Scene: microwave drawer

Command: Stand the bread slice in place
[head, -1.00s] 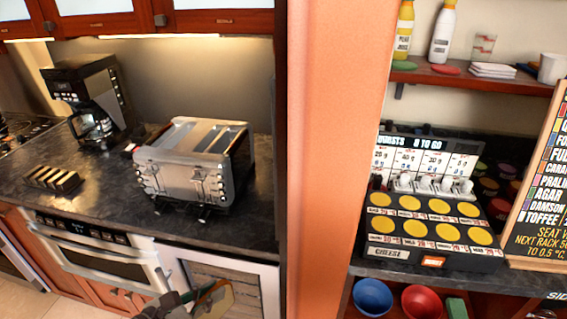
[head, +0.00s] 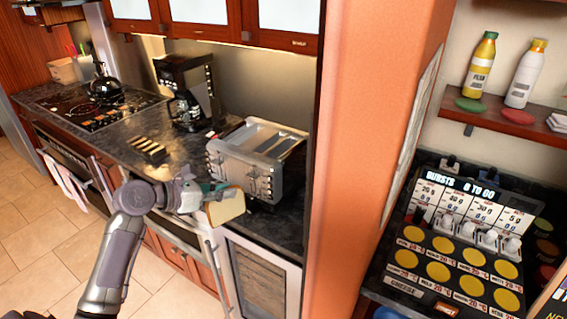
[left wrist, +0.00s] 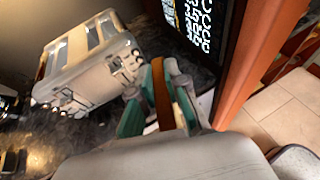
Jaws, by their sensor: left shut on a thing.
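The bread slice (head: 227,207), pale with a brown crust, is in my left gripper (head: 208,191) in front of the counter edge, below the toaster. The left wrist view shows the slice (left wrist: 162,95) edge-on, pinched between the two teal fingers of the gripper (left wrist: 160,100). A small dark rack with several light bars or slots (head: 149,150) sits on the counter, left of the gripper and apart from it. The silver toaster (head: 240,172) has long slots on top and levers on its front; it also shows in the left wrist view (left wrist: 85,75). My right gripper is out of view.
A coffee maker (head: 185,95) stands behind the rack. A cooktop with a kettle (head: 105,88) is at the far left. The orange wall end (head: 370,130) bounds the counter on the right. The dark counter (head: 115,137) is bare around the rack.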

